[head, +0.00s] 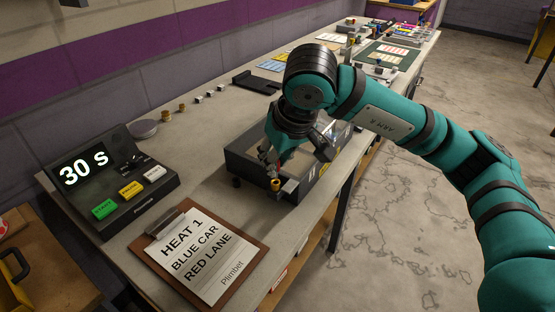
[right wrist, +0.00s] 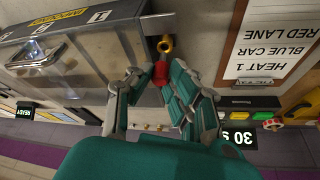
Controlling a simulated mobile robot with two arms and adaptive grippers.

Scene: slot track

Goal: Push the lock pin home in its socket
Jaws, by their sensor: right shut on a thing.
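The lock pin, with a red part (right wrist: 160,74), sits between the fingertips of my right gripper (right wrist: 157,82) in the right wrist view. A brass ring-shaped piece (right wrist: 165,46), which looks like the socket, lies right beyond the red part. In the head view the brass piece (head: 275,185) stands at the near corner of the dark box (head: 240,165). My right gripper (head: 273,168) is shut on the pin just above it. The fingers hide much of the pin, so I cannot tell how far it is in. My left gripper is not in view.
The box has a clear lid and a metal handle (right wrist: 40,52). A timer console (head: 110,185) reading 30 s stands at the left. A clipboard (head: 205,250) lies in front. Small knobs line the back of the bench. The bench's right edge is close to the box.

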